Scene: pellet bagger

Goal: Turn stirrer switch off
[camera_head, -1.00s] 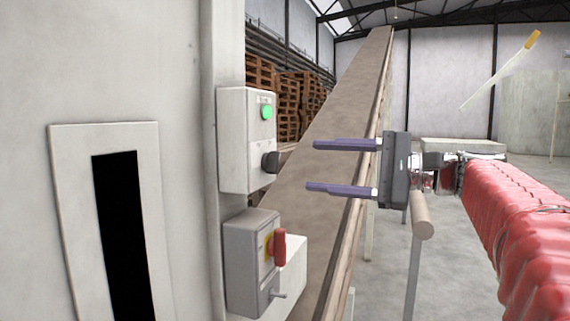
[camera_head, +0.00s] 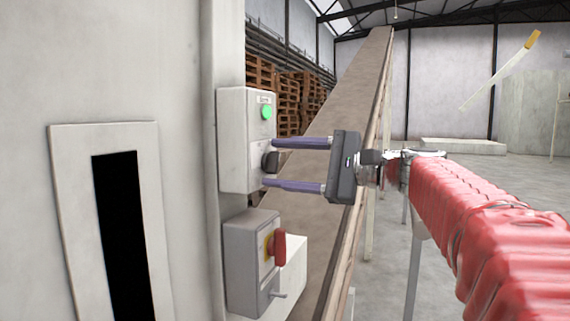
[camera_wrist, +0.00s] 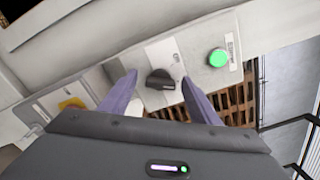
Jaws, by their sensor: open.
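The stirrer switch is a black rotary knob (camera_head: 270,161) on the lower half of a pale control box (camera_head: 232,150). A lit green lamp (camera_head: 267,112) sits above the knob. In the wrist view the knob (camera_wrist: 161,80) lies between the two fingertips, with the green lamp (camera_wrist: 218,58) to its right. My gripper (camera_head: 268,162) is open, its purple fingers reaching from the right, one above and one below the knob. The fingers appear apart from the knob; whether either touches it I cannot tell.
A grey box with a red handle (camera_head: 279,248) on yellow and a small lever is mounted just below. A sloping brown conveyor (camera_head: 335,120) runs behind my gripper. Wooden pallets (camera_head: 285,95) are stacked beyond. Open floor (camera_head: 480,185) lies to the right.

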